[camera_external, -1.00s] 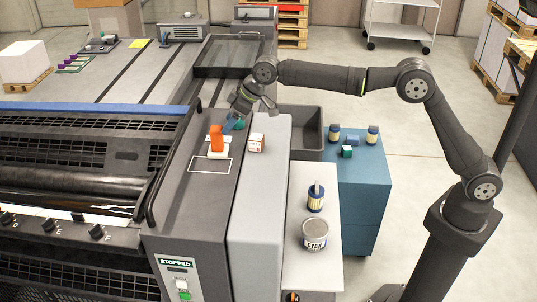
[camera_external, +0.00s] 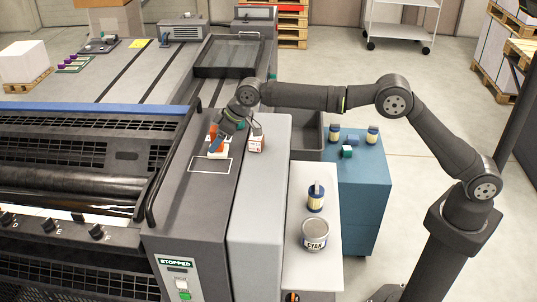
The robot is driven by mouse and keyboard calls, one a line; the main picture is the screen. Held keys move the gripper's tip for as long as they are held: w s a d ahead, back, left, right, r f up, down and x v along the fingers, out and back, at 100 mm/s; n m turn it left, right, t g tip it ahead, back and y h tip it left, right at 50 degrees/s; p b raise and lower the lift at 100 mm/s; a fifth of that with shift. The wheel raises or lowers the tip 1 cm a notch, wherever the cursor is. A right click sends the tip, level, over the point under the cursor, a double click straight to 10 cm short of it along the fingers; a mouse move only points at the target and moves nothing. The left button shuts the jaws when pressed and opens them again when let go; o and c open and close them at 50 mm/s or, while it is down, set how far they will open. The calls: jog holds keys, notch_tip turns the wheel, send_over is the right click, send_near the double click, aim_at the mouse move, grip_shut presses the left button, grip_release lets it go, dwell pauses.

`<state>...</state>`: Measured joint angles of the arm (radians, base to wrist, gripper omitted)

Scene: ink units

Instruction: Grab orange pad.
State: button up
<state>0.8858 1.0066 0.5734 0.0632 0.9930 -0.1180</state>
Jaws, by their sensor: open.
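The orange pad (camera_external: 215,143) stands upright with a pale base on the dark grey press ledge, by a white outlined rectangle (camera_external: 210,166). My gripper (camera_external: 221,138) is down at the pad from the upper right, and its blue-grey fingers partly hide the orange part. The gripper is open. I cannot tell whether the fingers touch the pad or lie around it.
A small white box with red marks (camera_external: 255,144) stands close to the right of my gripper. A CYAN tin (camera_external: 314,234) and a blue-and-cream bottle (camera_external: 316,197) stand on the white shelf. Several small containers sit on the blue cabinet (camera_external: 360,185).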

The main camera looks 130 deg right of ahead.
jog(key=c, duration=1.1)
jog(key=shift+r, duration=0.15)
